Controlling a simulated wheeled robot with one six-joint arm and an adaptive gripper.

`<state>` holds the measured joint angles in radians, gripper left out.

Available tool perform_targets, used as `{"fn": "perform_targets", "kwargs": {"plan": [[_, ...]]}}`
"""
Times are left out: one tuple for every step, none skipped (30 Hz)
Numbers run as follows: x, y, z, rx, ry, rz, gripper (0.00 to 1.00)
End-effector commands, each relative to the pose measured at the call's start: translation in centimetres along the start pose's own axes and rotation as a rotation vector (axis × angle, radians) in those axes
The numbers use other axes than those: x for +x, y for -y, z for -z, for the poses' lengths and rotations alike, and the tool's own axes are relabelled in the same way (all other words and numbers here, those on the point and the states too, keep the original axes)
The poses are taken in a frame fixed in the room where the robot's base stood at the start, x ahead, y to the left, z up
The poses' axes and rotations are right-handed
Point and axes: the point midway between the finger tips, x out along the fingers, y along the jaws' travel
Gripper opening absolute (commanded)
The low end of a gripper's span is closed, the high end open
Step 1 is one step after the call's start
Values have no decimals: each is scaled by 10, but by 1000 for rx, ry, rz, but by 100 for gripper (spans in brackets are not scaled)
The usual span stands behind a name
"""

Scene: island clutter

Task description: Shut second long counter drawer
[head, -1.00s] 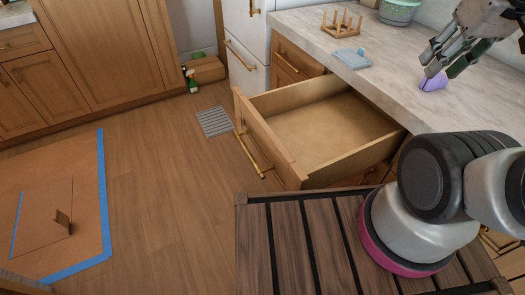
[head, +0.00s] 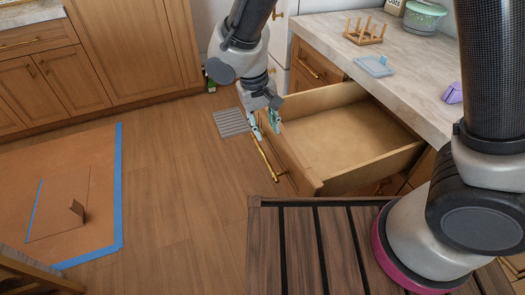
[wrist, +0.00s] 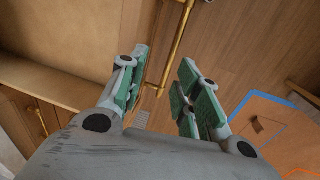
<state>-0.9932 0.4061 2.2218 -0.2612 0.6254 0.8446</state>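A long wooden counter drawer (head: 345,135) is pulled out from under the counter (head: 400,70) and looks empty. Its front (head: 290,155) carries a long brass handle (head: 268,165). My gripper (head: 265,125) hangs over the far end of the drawer front, fingers pointing down. In the wrist view my gripper (wrist: 165,80) has its green-padded fingers apart with nothing gripped. The brass handle (wrist: 180,40) shows beyond and between the fingers there. I cannot tell whether a finger touches the drawer or handle.
The counter holds a wooden peg rack (head: 366,30), a blue item (head: 375,65), a purple item (head: 453,93) and a green-lidded container (head: 424,17). A grey vent (head: 231,122) lies on the floor. The floor left of the drawer is clear up to a blue-taped brown sheet (head: 117,190).

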Motion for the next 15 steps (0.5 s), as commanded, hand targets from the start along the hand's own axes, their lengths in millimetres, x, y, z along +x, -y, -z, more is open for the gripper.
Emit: {"fn": "perform_targets", "kwargs": {"plan": [[8, 12, -3, -14, 5, -9, 33], [12, 17, -4, -19, 6, -12, 33], [15, 22, -4, -21, 7, -15, 33], [17, 24, -5, -23, 7, -17, 33], [20, 26, -5, -25, 8, -18, 33], [23, 27, -6, -26, 8, -19, 33], [26, 27, -6, -26, 8, -19, 33], [30, 27, -6, -26, 9, -20, 33], [36, 26, -6, -25, 10, -21, 33], [41, 26, -6, -24, 11, -21, 33], [46, 26, -7, -24, 12, -21, 33], [54, 25, -6, -25, 11, -21, 33], [59, 25, -6, -24, 11, -21, 33], [64, 25, -6, -24, 10, -20, 33], [71, 25, -7, -25, 11, -21, 33]]}}
